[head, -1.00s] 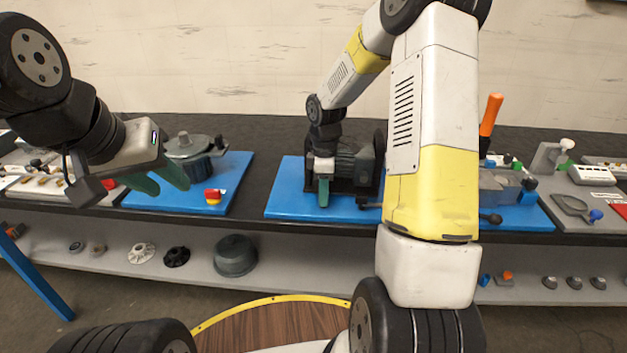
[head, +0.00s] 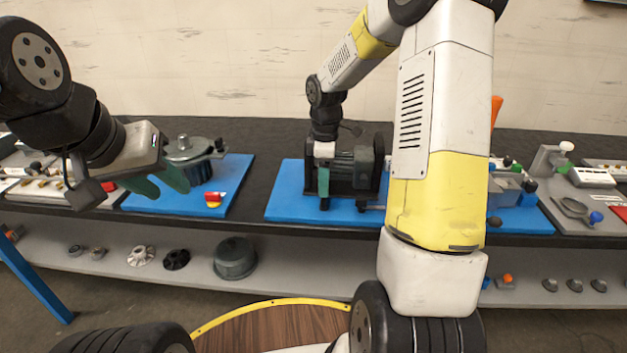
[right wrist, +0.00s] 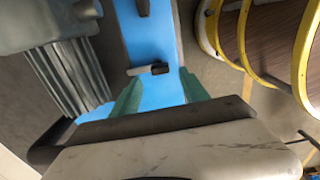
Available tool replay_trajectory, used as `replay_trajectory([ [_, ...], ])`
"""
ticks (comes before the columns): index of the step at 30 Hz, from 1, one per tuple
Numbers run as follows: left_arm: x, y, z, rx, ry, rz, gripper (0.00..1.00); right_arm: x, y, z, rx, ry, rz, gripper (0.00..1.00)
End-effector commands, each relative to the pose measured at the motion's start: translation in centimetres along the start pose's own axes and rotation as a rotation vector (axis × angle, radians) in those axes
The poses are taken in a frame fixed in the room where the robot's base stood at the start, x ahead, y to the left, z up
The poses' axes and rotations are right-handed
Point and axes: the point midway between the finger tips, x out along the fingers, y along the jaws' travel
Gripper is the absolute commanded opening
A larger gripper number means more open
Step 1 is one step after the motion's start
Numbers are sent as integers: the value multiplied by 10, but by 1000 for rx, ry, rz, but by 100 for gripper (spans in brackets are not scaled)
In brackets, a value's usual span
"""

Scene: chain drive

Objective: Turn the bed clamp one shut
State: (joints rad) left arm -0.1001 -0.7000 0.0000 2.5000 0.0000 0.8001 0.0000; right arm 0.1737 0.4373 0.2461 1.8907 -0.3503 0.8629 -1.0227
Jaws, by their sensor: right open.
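A dark motor unit (head: 355,172) stands on the blue base plate (head: 285,205). A small clamp lever (head: 371,209) lies low at the unit's front edge. In the right wrist view a short lever with a grey shank and black end (right wrist: 148,69) lies across the blue plate, ahead of my fingertips and apart from them. I cannot tell which clamp is number one. My right gripper (head: 324,186) is beside the motor unit's left end, pointing down; its green fingers are open and empty in the wrist view (right wrist: 162,92). My left gripper (head: 160,183) is open and empty at the left.
A ribbed grey housing (right wrist: 65,65) is close beside my right fingers. My right forearm hides part of the right-hand plate. The lower shelf holds a grey bowl (head: 235,257) and small parts.

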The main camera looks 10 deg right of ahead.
Motion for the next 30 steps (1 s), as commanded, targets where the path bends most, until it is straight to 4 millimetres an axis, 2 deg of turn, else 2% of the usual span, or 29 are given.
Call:
replay_trajectory([
  [3, 0, 0, 0, 0, 0, 0, 36, -17, 1, 0, 1, 0, 2, 53],
  [6, 0, 0, 0, 0, 0, 0, 36, -25, 0, 0, 1, 0, 0, 53],
  [17, 0, 0, 0, 0, 0, 0, 36, -29, 0, 0, 1, 0, 1, 53],
  [20, 0, 0, 0, 0, 0, 0, 36, -37, -4, 1, 27, 2, 13, 53],
  [23, 0, 0, 0, 0, 0, 0, 36, -60, -17, 3, 105, 12, 48, 53],
  [25, 0, 0, 0, 0, 0, 0, 36, -82, -31, 6, 193, 28, 86, 53],
  [30, 0, 0, 0, 0, 0, 0, 36, -133, -80, 15, 460, 110, 173, 53],
])
